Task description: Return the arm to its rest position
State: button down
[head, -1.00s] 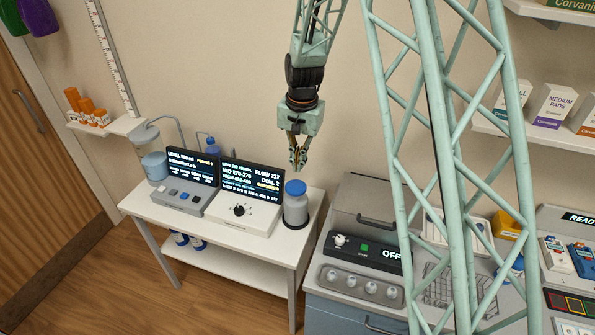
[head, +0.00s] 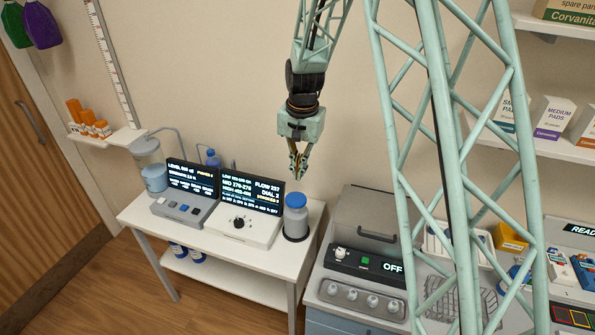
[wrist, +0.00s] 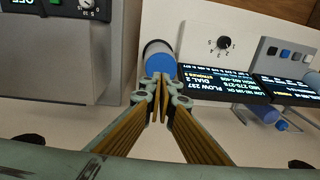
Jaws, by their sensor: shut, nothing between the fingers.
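My gripper (head: 298,172) hangs from my arm in front of the wall, pointing down, a little above a grey bottle with a blue cap (head: 296,215). Its fingers are together with nothing between them. In the wrist view my gripper (wrist: 160,88) shows its fingertips close together, and the blue cap (wrist: 158,68) lies just beyond them in the picture. The gripper appears apart from the bottle.
A white table (head: 150,210) carries the bottle, a control box with a dial (head: 240,223) and a button box (head: 185,206) with screens. A grey machine reading OFF (head: 365,265) stands right. Shelves (head: 550,148) are at far right. Orange containers (head: 88,120) stand left.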

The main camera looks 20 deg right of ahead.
jog(key=s+r+n+t+b, duration=0.1)
jog(key=s+r+n+b, duration=0.4)
jog(key=s+r, duration=1.5)
jog(key=s+f+n+t+b, duration=0.1)
jog(key=s+b, duration=0.7)
jog(key=s, duration=2)
jog(key=shift+s+a+f+n+t, duration=0.2)
jog(key=shift+s+f+n+t, duration=0.2)
jog(key=shift+f, duration=0.4)
jog(key=c, duration=3.3)
grip_release()
jog(key=shift+c, duration=0.2)
